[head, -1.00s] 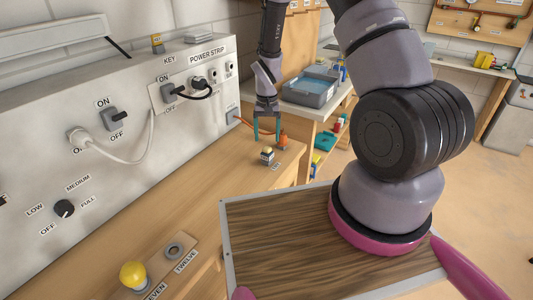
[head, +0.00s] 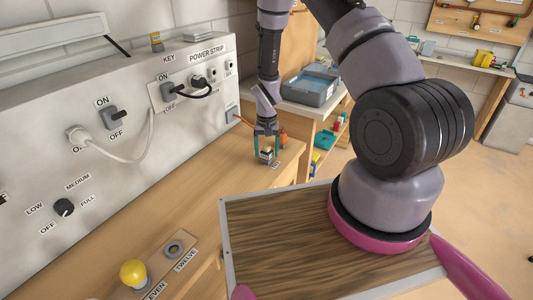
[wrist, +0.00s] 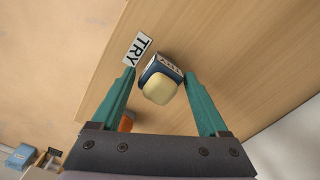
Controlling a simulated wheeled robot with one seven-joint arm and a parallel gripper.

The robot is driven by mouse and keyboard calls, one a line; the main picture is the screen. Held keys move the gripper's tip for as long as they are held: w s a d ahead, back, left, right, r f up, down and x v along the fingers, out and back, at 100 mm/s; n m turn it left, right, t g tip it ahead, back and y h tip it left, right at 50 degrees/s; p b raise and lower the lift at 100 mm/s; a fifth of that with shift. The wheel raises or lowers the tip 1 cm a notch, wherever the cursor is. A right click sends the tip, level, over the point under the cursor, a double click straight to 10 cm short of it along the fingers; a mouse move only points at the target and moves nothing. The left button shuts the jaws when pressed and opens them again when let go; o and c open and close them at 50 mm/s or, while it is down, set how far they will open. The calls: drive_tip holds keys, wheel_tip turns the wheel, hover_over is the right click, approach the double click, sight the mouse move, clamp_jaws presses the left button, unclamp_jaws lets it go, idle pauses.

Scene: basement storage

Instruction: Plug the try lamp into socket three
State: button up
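The try lamp (head: 266,155) is a small dark-blue block with a cream top, standing on the wooden bench beside a TRY label. In the wrist view the lamp (wrist: 160,88) sits between the teal fingers of my gripper (wrist: 160,73), with a visible gap on at least the right side. My gripper (head: 266,146) is open and low around the lamp. The power strip (head: 205,78) is on the grey panel at left. It has a black plug in one socket and empty-looking sockets at its right end (head: 212,76); I cannot read which is three.
An orange object (head: 283,137) stands just behind the lamp. A yellow lamp (head: 133,273) and an empty round holder (head: 175,249) are at the near bench edge. The bench between is clear.

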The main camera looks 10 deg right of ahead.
sight(267, 146)
clamp_jaws()
drive_tip(key=shift+r, duration=0.7)
idle(0.3)
drive_tip(key=shift+r, duration=1.2)
